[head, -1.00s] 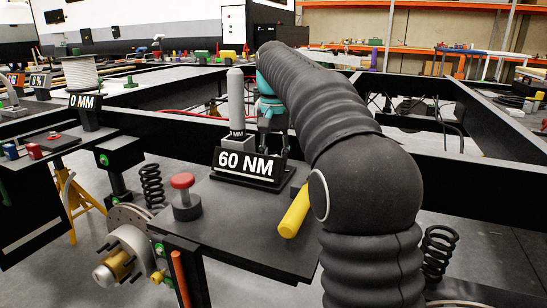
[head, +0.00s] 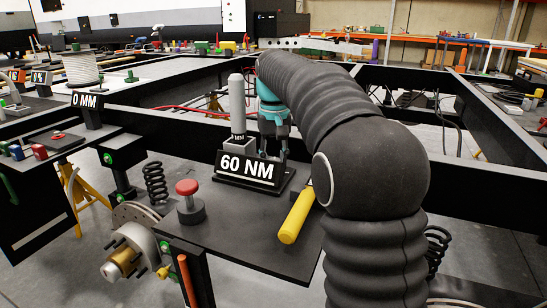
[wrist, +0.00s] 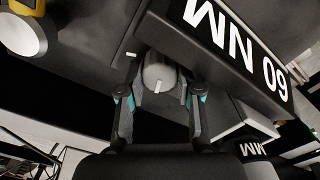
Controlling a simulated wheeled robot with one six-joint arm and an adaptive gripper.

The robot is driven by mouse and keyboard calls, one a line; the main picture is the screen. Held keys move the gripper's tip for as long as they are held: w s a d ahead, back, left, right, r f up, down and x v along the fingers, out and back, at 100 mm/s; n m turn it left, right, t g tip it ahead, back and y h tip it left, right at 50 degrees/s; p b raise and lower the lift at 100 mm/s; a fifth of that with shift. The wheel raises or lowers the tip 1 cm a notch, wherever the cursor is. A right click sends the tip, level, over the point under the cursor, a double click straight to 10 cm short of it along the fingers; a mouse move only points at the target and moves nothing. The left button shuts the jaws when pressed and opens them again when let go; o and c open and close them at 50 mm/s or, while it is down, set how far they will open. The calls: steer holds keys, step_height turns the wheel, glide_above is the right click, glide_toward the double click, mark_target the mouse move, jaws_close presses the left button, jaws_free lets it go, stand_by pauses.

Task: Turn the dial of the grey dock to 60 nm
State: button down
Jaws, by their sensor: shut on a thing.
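The grey dock shows in the head view as a dark base with a sign reading "60 NM" (head: 247,168), on the dark table. The same sign shows upside down in the wrist view (wrist: 235,40). My gripper (head: 275,157) points down behind the sign, beside an upright grey cylinder (head: 237,105). In the wrist view my gripper (wrist: 160,82) has its two fingers on either side of a rounded grey dial (wrist: 157,68) with a pale mark, and is shut on it. In the head view the dial is hidden behind the sign and fingers.
A red-topped button (head: 187,188) stands left of the dock. A yellow cylinder (head: 296,216) lies in front of it, near my arm. Black chassis beams (head: 450,180) run behind. A "0 MM" sign (head: 86,101) stands further left.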

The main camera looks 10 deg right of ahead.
steer(key=c, duration=0.8)
jaws_free()
steer(key=shift+f, duration=0.1)
